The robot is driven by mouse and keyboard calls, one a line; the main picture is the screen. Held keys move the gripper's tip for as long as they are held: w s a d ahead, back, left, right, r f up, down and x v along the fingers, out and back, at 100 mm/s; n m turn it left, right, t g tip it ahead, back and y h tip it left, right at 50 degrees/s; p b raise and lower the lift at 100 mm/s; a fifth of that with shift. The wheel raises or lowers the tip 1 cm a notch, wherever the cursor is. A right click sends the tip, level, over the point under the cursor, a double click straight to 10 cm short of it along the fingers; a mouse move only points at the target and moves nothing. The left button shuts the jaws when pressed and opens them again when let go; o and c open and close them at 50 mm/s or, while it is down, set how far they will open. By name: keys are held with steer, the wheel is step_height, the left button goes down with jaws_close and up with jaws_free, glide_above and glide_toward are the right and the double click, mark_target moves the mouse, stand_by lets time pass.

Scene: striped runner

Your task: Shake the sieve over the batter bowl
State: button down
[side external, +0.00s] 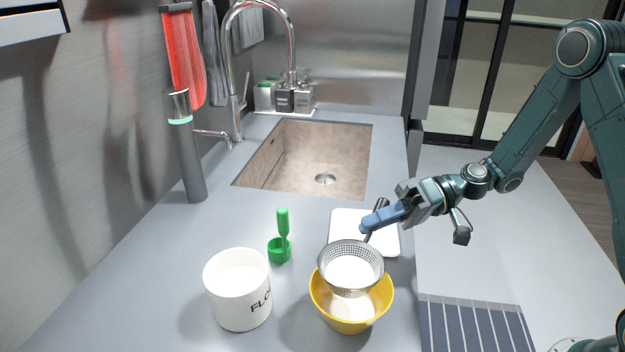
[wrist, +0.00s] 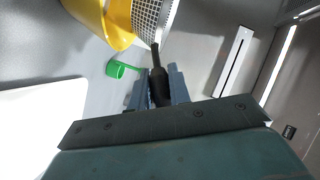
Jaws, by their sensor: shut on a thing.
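The sieve (side external: 352,264) is a metal mesh basket with a dark handle and white powder in it. It is over the yellow batter bowl (side external: 350,312), overlapping its rim in the side view; the exact gap cannot be told. The bowl holds something pale. My gripper (side external: 372,222) is shut on the sieve's handle, behind and to the right of the bowl. In the wrist view my gripper (wrist: 157,88) holds the black handle, with the mesh (wrist: 153,18) beyond it and the yellow bowl (wrist: 108,22) to the left.
A white flour canister (side external: 240,296) stands left of the bowl. A green scoop (side external: 281,245) stands behind it. A white board (side external: 346,226) lies under my gripper. The sink (side external: 310,160) is at the back. The counter's right edge is near the bowl.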

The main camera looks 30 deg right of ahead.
steer(key=shift+w+a, duration=0.2)
steer(key=shift+w, duration=0.1)
steer(key=shift+s+d, duration=0.3)
steer(key=shift+s, duration=0.25)
steer(key=shift+s+d, duration=0.25)
steer(key=shift+s, duration=0.3)
steer(key=shift+w+a, duration=0.3)
steer(key=shift+w, duration=0.25)
steer(key=shift+w+a, duration=0.25)
steer(key=shift+w, duration=0.3)
steer(key=shift+s+d, duration=0.1)
steer(key=shift+s+d, duration=0.25)
steer(key=shift+s, duration=0.25)
steer(key=shift+s+d, duration=0.2)
steer(key=shift+s, duration=0.3)
steer(key=shift+w, duration=0.1)
